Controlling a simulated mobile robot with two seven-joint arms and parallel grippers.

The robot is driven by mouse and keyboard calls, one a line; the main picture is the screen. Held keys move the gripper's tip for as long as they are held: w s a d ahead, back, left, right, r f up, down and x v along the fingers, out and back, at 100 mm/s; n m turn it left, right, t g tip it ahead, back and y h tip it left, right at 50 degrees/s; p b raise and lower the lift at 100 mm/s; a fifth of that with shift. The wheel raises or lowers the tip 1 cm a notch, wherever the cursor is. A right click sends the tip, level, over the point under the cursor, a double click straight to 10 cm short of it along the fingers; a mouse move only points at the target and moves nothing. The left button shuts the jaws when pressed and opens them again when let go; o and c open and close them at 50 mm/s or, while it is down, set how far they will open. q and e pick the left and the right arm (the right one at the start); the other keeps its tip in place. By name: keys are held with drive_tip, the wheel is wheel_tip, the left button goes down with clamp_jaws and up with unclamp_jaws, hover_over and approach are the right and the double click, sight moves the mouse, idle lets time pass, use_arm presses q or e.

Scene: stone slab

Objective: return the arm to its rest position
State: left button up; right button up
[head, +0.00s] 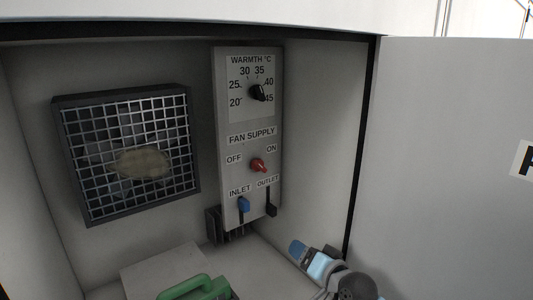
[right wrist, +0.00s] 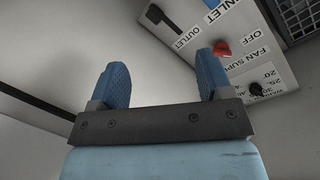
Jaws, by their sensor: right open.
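My right gripper (head: 312,252) is low in the cabinet at the lower middle of the head view, right of and below the control panel (head: 232,110). In the right wrist view its two blue fingers (right wrist: 163,68) stand wide apart with nothing between them. The panel lies beyond the fingertips there, turned over, with its red knob (right wrist: 221,48) and black knob (right wrist: 256,89) past the right finger. I see no contact between the gripper and the panel. My left gripper is not in view.
A fan with a wire grille (head: 128,155) is on the back wall. A blue inlet lever (head: 243,204) and dark outlet lever (head: 271,209) are low on the panel. A green handle (head: 190,287) stands at the bottom. The open door (head: 450,150) is at right.

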drive_tip(key=s+d+f+n+g+h, duration=0.2)
drive_tip(key=s+d+f+h, duration=0.15)
drive_tip(key=s+f, duration=1.35)
drive_tip(key=s+d+f+n+g+h, duration=0.15)
drive_tip(key=s+f, duration=0.25)
drive_tip(key=s, duration=0.4)
drive_tip(key=s+d+f+n, duration=0.2)
drive_tip(key=s+d+f, duration=0.15)
drive_tip(key=s, duration=0.45)
wheel_tip(320, 180, up, 10)
drive_tip(key=p, duration=1.2)
drive_tip(key=shift+r+p, duration=0.2)
drive_tip(key=shift+p, duration=0.2)
drive_tip(key=shift+s+t, duration=0.1)
drive_tip(key=shift+t, duration=0.15)
drive_tip(key=c, duration=0.5)
drive_tip(key=shift+s+a, duration=0.1)
drive_tip(key=shift+s, duration=0.05)
drive_tip(key=shift+c, duration=0.3)
